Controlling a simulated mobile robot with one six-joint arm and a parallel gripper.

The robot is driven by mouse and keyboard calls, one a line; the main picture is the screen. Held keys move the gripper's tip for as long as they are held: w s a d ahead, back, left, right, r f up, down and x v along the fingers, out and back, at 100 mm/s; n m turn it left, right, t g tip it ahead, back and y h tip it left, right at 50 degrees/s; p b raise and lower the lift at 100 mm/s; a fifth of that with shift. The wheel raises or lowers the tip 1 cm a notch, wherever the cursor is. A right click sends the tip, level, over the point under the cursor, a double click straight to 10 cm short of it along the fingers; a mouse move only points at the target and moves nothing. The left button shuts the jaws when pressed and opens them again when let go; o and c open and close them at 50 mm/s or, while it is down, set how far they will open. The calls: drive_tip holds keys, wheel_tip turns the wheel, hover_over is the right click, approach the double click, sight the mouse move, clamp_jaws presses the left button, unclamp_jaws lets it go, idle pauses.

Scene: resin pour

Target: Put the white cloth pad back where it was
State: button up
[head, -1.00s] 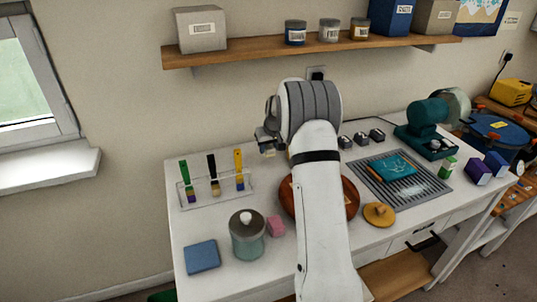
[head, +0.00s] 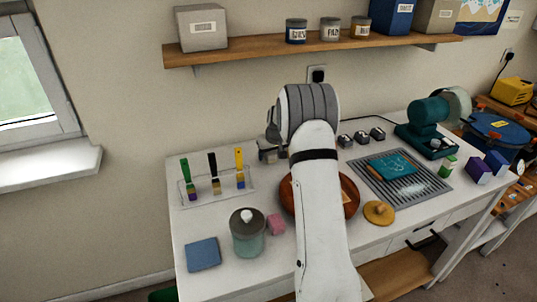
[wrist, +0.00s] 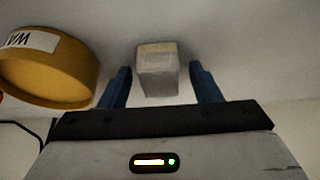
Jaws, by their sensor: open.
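In the wrist view a small pale, off-white block (wrist: 156,74), which seems to be the white cloth pad, is between the two blue fingers of my gripper (wrist: 160,87). The fingers are open, with a gap showing on each side of the block. In the head view my gripper (head: 268,152) is above the back of the white table, right of the brush rack, and partly hidden by my own wrist. I cannot make out the pad in the head view.
A yellow labelled tin (wrist: 48,68) is close on the left in the wrist view. The brush rack (head: 216,190), lidded jar (head: 248,238), pink block (head: 276,224), blue pad (head: 202,254) and brown round board (head: 349,197) occupy the table near my arm.

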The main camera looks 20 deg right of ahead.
drive_tip(key=b+v, duration=0.1)
drive_tip(key=v, duration=1.1)
drive_tip(key=s+a+r, duration=0.6)
drive_tip(key=s, duration=0.4)
drive_tip(key=s+a, duration=0.3)
drive_tip(key=s, duration=0.7)
drive_tip(key=s+a+f+g, duration=0.1)
drive_tip(key=s+a, duration=0.2)
drive_tip(key=s, duration=0.7)
drive_tip(key=s+a, duration=0.4)
drive_tip(key=s, duration=0.5)
drive_tip(key=shift+s+f+g, duration=0.3)
drive_tip(key=shift+s, duration=0.1)
